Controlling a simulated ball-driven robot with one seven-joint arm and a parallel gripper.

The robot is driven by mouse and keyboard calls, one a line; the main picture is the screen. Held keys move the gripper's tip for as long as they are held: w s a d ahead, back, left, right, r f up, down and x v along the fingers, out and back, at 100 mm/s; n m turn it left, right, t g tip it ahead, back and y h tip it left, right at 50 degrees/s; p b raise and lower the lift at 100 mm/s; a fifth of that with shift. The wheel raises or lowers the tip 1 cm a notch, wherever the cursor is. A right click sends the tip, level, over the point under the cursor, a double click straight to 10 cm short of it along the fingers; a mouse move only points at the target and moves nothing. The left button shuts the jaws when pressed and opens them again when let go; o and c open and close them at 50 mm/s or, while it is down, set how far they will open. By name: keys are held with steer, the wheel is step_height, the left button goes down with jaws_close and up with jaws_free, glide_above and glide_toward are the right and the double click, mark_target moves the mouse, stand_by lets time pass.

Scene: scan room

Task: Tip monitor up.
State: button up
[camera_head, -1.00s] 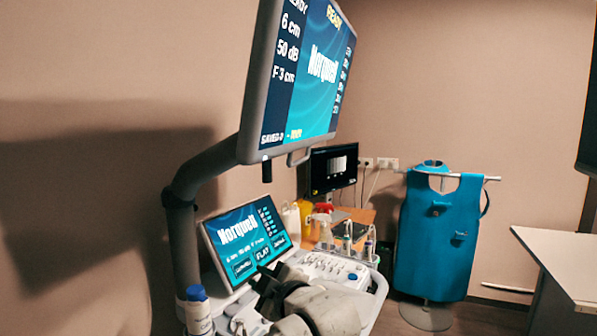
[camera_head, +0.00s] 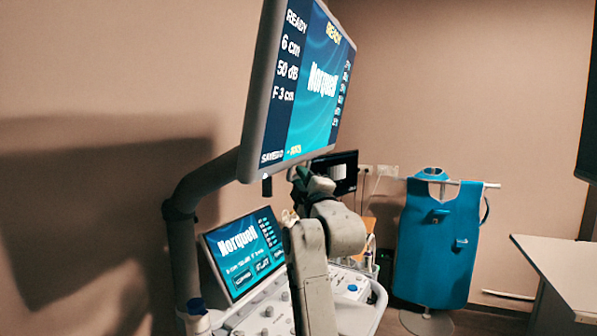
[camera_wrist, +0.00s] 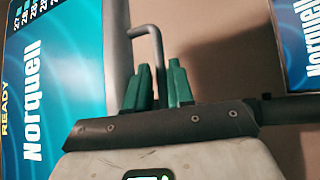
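The large monitor (camera_head: 310,80) hangs on a grey arm at upper middle of the head view, its lit screen reading "Norquell". In the wrist view the monitor (camera_wrist: 50,90) fills the left side. A grey bent handle (camera_wrist: 147,30) projects from its edge. My gripper (camera_wrist: 160,72) is open, green fingers apart, and the handle's end shows between or just beyond them; contact cannot be told. In the head view my gripper (camera_head: 302,178) is just under the monitor's lower edge, and the handle is mostly hidden behind it.
The console's lit touch panel (camera_head: 243,252) and control deck (camera_head: 350,287) lie below. The monitor's support arm (camera_head: 195,190) stands left. A small dark screen (camera_head: 347,170) is behind my gripper. A blue apron (camera_head: 437,240) on a stand and a table (camera_head: 570,265) are right.

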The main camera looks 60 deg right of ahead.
steer(key=shift+x, duration=1.15)
steer(key=shift+c, duration=0.4)
jaws_close()
steer(key=shift+s, duration=0.1)
